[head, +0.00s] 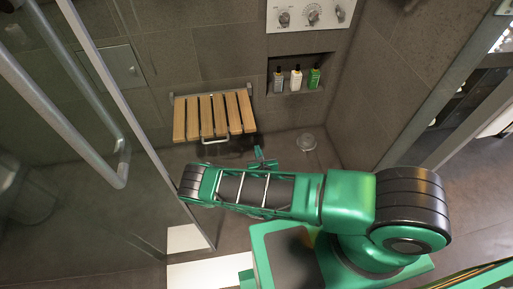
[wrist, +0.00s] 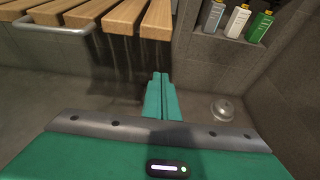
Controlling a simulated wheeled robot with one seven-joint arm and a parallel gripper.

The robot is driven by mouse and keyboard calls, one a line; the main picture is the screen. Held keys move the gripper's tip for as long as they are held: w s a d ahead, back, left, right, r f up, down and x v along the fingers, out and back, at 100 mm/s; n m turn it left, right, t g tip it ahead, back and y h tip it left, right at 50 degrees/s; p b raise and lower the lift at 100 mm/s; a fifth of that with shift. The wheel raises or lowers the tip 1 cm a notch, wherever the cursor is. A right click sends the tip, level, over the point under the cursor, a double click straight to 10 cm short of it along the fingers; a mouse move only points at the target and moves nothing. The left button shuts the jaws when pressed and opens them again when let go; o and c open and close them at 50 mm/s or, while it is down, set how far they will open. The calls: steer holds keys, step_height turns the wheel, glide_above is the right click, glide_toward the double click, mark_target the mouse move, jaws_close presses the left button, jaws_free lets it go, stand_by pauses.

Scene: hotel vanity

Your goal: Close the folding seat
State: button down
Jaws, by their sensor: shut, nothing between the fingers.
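The folding seat (head: 214,117) is a row of wooden slats on a metal frame, mounted on the back shower wall. It is folded down, sticking out from the wall. A metal bar shows at its front edge. In the wrist view the slats (wrist: 122,14) are at the top left, with the metal bar (wrist: 55,30) at far left. My gripper (wrist: 161,82) is shut and empty. It is below and to the right of the seat in the wrist view, apart from it. In the head view my gripper (head: 262,158) is in front of the seat's right end.
A wall niche (head: 328,84) with several bottles is right of the seat. Shower controls (head: 312,14) are above it. A round floor drain (head: 307,141) lies right of my gripper. A glass door with a metal handle (head: 118,178) stands at left.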

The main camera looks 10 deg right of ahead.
steer(key=w+r, duration=0.1)
steer(key=w, duration=0.6)
steer(key=shift+w+r, duration=0.2)
stand_by(0.5)
